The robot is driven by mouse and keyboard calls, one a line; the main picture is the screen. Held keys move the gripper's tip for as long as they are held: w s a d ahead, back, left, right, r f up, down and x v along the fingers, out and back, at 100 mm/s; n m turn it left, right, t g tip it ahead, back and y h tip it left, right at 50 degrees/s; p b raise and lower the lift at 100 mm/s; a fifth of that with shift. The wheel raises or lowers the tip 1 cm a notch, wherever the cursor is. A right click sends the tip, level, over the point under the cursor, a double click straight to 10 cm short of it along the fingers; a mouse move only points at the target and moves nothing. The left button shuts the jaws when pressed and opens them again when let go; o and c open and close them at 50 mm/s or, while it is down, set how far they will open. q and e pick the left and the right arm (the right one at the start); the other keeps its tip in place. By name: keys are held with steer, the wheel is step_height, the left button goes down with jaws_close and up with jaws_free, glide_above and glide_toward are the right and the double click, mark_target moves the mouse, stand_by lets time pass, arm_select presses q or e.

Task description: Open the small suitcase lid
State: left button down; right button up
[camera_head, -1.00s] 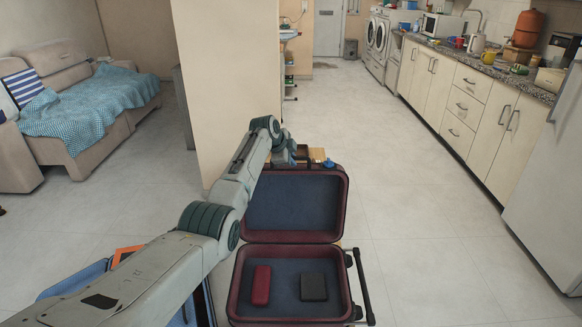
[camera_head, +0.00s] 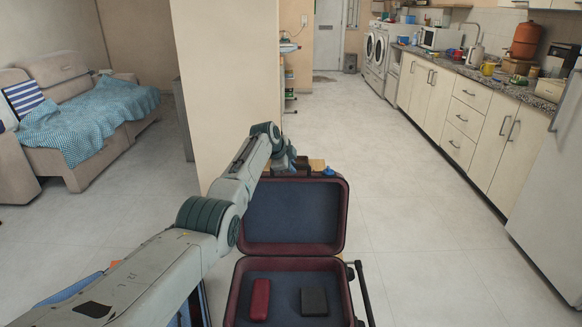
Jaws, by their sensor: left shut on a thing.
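The small suitcase is dark red with a blue lining. Its lid (camera_head: 293,217) stands raised and open behind the base (camera_head: 285,264), with the lining facing me. A red case (camera_head: 260,299) and a black box (camera_head: 314,302) lie apart inside the base. My left arm reaches in from the left, along the lid's left side. My left gripper (camera_head: 301,166) is at the lid's top edge, shut on the lid; its fingertips are mostly hidden behind the arm and the lid. My right gripper is out of view.
A suitcase handle (camera_head: 363,292) sticks out at the right of the base. A blue item (camera_head: 76,286) is partly hidden under my left arm. A wall column (camera_head: 217,85) stands behind at the left. The floor (camera_head: 430,250) to the right is clear up to the cabinets.

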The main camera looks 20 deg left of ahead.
arm_select(q)
steer(key=c, duration=1.4)
jaws_free()
steer(key=shift+c, duration=0.2)
steer(key=shift+s, duration=0.1)
